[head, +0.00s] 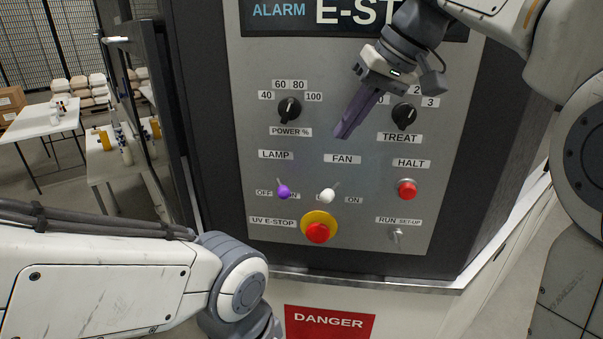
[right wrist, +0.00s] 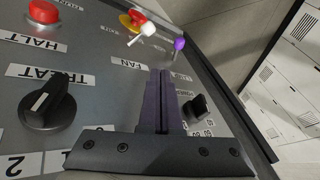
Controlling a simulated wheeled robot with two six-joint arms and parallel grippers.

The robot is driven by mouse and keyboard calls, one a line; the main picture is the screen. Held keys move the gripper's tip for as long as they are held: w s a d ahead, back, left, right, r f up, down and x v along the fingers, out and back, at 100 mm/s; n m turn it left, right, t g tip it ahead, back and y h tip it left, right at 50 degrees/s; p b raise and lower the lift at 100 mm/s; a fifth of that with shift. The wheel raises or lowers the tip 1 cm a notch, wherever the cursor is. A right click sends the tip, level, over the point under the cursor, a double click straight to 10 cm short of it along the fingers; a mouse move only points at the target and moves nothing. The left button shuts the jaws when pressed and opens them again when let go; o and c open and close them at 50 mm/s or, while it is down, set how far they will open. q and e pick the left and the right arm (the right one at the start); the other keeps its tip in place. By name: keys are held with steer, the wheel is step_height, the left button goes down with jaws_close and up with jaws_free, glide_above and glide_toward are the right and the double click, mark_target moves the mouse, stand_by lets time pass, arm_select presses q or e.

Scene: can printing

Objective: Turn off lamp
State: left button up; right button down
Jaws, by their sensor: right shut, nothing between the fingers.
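The lamp switch (head: 283,190) is a small toggle with a purple knob under the LAMP label on the grey control panel (head: 255,140). Its knob leans right and down, toward ON, partly covering that word; OFF stays readable. In the right wrist view the purple knob (right wrist: 179,44) shows beyond the fingertips. My right gripper (head: 341,134) is shut and empty, with its dark purple fingers pointing down and left. It is above the FAN label, up and right of the lamp switch and apart from it. It also shows in the right wrist view (right wrist: 163,72). My left gripper is out of view.
Beside the lamp switch is the white fan toggle (head: 327,195). The red UV E-stop button (head: 317,232) is just below. The power dial (head: 289,108), treat dial (head: 404,115) and red halt button (head: 407,188) surround the area. Tables stand at the far left.

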mark_target(306, 172)
steer(key=shift+f, duration=0.1)
steer(key=p+x, duration=0.1)
steer(key=x, duration=0.3)
steer(key=a+x, duration=0.1)
steer(key=x, duration=0.2)
steer(key=s+p+x, duration=0.1)
steer(key=x, duration=0.3)
steer(key=shift+a+p, duration=0.35)
steer(key=shift+a, duration=0.2)
steer(key=shift+a+f, duration=0.35)
steer(key=shift+a, duration=0.15)
steer(key=shift+s, duration=0.1)
steer(key=shift+d, duration=0.15)
